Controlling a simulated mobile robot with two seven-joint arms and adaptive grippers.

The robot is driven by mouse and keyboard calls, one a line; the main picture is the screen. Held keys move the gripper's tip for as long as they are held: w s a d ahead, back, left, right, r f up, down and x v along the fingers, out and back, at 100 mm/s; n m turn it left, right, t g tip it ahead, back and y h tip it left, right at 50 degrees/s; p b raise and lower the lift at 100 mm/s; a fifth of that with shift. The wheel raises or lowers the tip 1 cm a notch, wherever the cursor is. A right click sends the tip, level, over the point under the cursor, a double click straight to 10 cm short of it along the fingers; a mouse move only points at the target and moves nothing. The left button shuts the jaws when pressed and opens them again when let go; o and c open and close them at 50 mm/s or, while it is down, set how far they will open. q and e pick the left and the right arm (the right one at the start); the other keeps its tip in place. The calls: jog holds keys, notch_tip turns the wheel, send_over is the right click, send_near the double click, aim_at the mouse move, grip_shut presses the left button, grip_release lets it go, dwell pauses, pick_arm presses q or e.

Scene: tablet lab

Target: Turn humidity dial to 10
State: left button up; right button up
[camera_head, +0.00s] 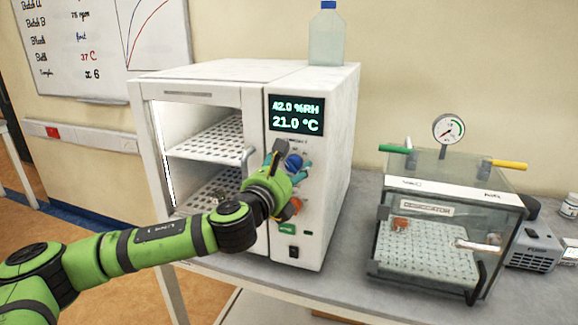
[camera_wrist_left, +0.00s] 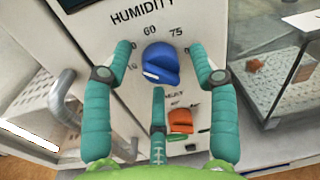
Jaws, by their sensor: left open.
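The blue humidity dial (camera_head: 294,161) is on the front panel of the white chamber, below its display. In the left wrist view the blue dial (camera_wrist_left: 161,63) sits under the word HUMIDITY, with the marks 60 and 75 above it. Its white pointer line faces left and slightly down, near a partly hidden mark that looks like 10. My left gripper (camera_head: 286,167) is open at the panel. In the wrist view the teal fingers of the left gripper (camera_wrist_left: 160,49) stand either side of the dial, with visible gaps; a third finger is below it. The display (camera_head: 297,115) reads 42.0 %RH and 21.0 °C.
An orange dial (camera_wrist_left: 181,121) sits below the blue one, close to the lower finger. The chamber's door handle (camera_wrist_left: 62,97) is at the left. A glass desiccator (camera_head: 440,225) with a gauge stands to the right. A bottle (camera_head: 327,38) stands on top of the chamber.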

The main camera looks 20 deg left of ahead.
pick_arm(q)
jog(key=c, duration=1.1)
jog(key=shift+c, duration=0.2)
jog(key=shift+n, duration=0.3)
jog(key=n+b, duration=0.1)
jog(key=n, duration=0.3)
jog(key=shift+n+t+y+b, duration=0.3)
jog(key=shift+n+b, duration=0.1)
jog(key=shift+n, duration=1.9)
